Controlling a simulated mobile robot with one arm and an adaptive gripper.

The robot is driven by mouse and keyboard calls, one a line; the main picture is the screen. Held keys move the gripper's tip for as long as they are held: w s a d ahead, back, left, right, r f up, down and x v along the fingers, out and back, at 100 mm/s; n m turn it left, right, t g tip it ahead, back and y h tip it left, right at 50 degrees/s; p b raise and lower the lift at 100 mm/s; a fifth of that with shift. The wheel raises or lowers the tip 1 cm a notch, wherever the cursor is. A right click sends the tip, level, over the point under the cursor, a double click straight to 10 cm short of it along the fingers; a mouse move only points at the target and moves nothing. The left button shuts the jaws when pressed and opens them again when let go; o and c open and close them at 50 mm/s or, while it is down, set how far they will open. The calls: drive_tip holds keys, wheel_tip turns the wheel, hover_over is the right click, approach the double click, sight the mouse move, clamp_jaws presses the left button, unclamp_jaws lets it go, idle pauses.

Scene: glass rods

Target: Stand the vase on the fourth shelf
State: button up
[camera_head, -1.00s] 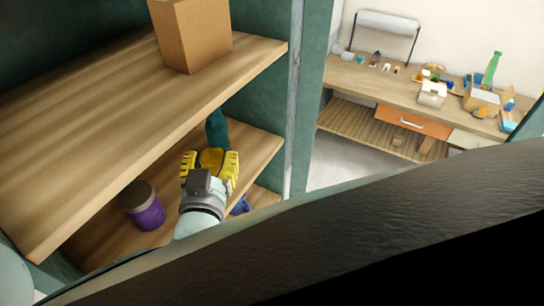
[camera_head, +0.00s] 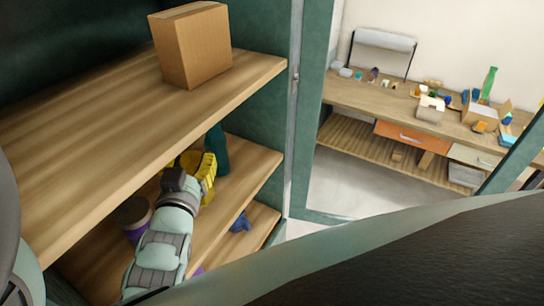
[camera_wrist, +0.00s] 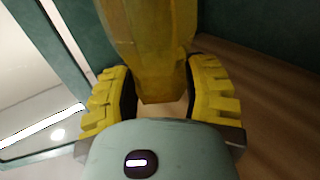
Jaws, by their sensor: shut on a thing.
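My gripper (camera_head: 190,166) has yellow ribbed fingers and is shut on an ochre-yellow vase (camera_wrist: 155,45). In the wrist view the vase's narrower end lies between the two fingers (camera_wrist: 160,98), and its body runs out of the top of the picture. In the head view my gripper hides most of the vase. The gripper is over the middle visible shelf (camera_head: 252,166), below the upper shelf (camera_head: 120,120). Whether the vase touches the shelf cannot be told.
A dark teal upright object (camera_head: 217,150) stands just behind my gripper. A purple jar with a brown lid (camera_head: 131,212) is left of my arm, partly hidden. A cardboard box (camera_head: 192,48) stands on the upper shelf. A blue object (camera_head: 240,222) lies lower down. A cluttered workbench (camera_head: 345,90) is beyond.

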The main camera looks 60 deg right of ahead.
drive_tip(key=shift+w+a+r, duration=0.1)
drive_tip(key=shift+w, duration=0.2)
drive_tip(key=shift+s+f, duration=0.1)
drive_tip(key=shift+f, duration=1.75)
drive_tip(key=shift+f+b, duration=0.2)
drive_tip(key=shift+b, duration=0.15)
drive_tip(key=o, duration=1.3)
drive_tip(key=shift+r, duration=0.15)
